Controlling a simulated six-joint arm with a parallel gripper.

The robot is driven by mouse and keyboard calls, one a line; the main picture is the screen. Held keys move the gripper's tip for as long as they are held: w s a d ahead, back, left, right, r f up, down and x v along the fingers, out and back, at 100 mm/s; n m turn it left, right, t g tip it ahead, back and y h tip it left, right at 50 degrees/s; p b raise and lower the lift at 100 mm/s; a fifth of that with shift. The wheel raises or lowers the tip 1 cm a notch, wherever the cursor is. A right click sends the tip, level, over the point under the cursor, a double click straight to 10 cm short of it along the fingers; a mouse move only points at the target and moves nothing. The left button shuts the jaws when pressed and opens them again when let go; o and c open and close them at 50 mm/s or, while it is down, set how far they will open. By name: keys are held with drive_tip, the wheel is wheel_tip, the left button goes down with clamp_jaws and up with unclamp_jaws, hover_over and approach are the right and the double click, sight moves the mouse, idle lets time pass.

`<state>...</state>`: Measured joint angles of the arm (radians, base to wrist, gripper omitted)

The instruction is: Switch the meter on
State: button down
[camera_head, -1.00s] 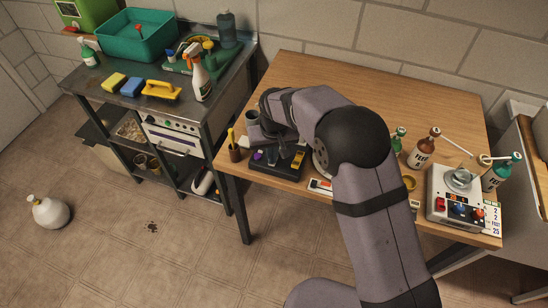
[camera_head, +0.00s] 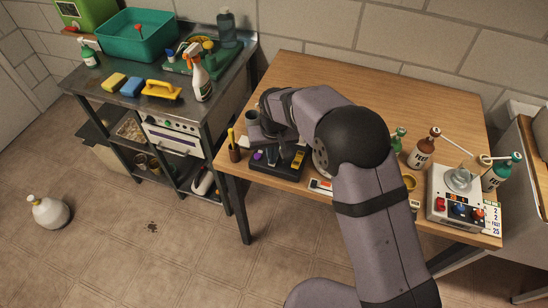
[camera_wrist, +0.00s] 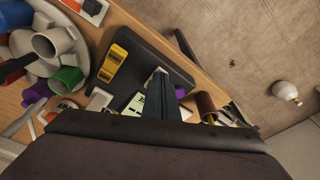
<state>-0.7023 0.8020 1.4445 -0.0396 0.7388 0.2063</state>
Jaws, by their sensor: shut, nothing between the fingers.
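A dark flat box (camera_head: 268,167), which looks like the meter, lies near the front left of the wooden table. It carries a yellow switch-like block (camera_head: 298,158) toward its right end. In the wrist view the dark box (camera_wrist: 148,56) shows the yellow block (camera_wrist: 113,62) on top and a pale display-like patch (camera_wrist: 134,106) partly hidden by my gripper. My gripper (camera_wrist: 160,72) is shut and empty, over the box and beside the yellow block. I cannot tell whether its tips touch the box. In the head view the gripper (camera_head: 284,152) is small above the box.
A pen cup (camera_head: 234,154) stands left of the box, near the table edge. Brown (camera_head: 422,153) and green bottles and a white device with coloured knobs (camera_head: 460,205) stand at the right. The wrist view shows cups (camera_wrist: 50,42) close by. The back of the table is clear.

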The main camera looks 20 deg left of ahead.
drive_tip(key=shift+s+d+f, duration=0.2)
drive_tip(key=shift+s+f, duration=0.05)
drive_tip(key=shift+f, duration=0.15)
drive_tip(key=shift+w+a+r+p, duration=0.1)
drive_tip(key=shift+w+r+p, duration=0.05)
drive_tip(key=shift+r+p, duration=0.35)
drive_tip(key=shift+w+a+r+p, duration=0.1)
drive_tip(key=shift+r+p, duration=0.3)
drive_tip(key=shift+r, duration=0.1)
drive_tip(key=shift+r+p, duration=1.75)
drive_tip(key=shift+r, duration=0.85)
